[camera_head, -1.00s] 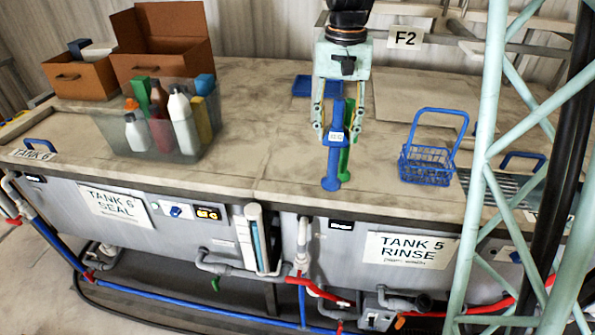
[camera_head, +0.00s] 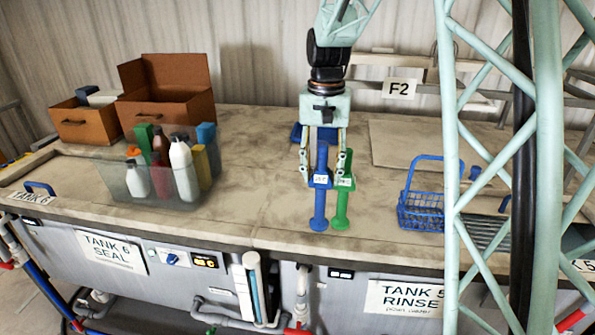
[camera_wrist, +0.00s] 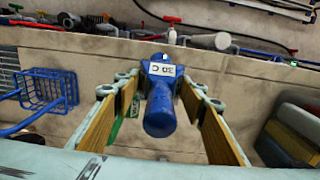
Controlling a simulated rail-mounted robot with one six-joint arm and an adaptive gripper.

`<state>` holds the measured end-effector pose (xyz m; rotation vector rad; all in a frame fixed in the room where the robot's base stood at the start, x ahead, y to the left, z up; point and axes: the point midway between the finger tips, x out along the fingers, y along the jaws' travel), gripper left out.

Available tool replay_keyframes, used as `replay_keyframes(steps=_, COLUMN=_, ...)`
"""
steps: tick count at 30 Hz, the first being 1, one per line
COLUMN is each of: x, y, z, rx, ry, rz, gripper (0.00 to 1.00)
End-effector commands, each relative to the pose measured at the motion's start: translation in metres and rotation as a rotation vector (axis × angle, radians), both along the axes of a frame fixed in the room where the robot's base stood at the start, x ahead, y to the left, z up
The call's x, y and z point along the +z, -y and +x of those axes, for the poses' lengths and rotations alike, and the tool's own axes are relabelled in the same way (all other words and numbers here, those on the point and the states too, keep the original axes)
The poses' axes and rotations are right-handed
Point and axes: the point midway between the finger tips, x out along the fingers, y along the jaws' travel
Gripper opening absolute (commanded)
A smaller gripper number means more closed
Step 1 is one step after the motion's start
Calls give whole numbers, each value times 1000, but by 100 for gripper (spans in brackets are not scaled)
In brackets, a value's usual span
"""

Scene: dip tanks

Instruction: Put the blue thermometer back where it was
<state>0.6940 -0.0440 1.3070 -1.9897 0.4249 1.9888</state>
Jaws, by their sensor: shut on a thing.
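The blue thermometer (camera_head: 320,203) is upright between the fingers of my gripper (camera_head: 323,173), which is shut on it. Its white label reads about 30 C in the wrist view (camera_wrist: 160,70). Its round foot is low over the counter; I cannot tell whether it touches. A green thermometer (camera_head: 342,205) of like shape stands just to its right, close beside it, with its upper part partly behind my gripper. In the wrist view only a bit of green (camera_wrist: 118,128) shows beside a finger.
A blue tray (camera_head: 296,131) lies behind my gripper, partly hidden. A blue wire basket (camera_head: 422,212) stands to the right. A clear bin (camera_head: 120,190) of bottles and brown boxes (camera_head: 168,108) stand to the left. The counter (camera_head: 255,180) between bin and thermometers is bare.

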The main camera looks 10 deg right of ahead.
Motion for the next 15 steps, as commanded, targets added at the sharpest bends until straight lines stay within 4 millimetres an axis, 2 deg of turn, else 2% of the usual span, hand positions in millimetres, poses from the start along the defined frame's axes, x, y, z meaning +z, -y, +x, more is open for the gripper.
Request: replay_keyframes(steps=15, x=-5, y=-28, z=62, rx=2, ry=0, rz=0, gripper=12)
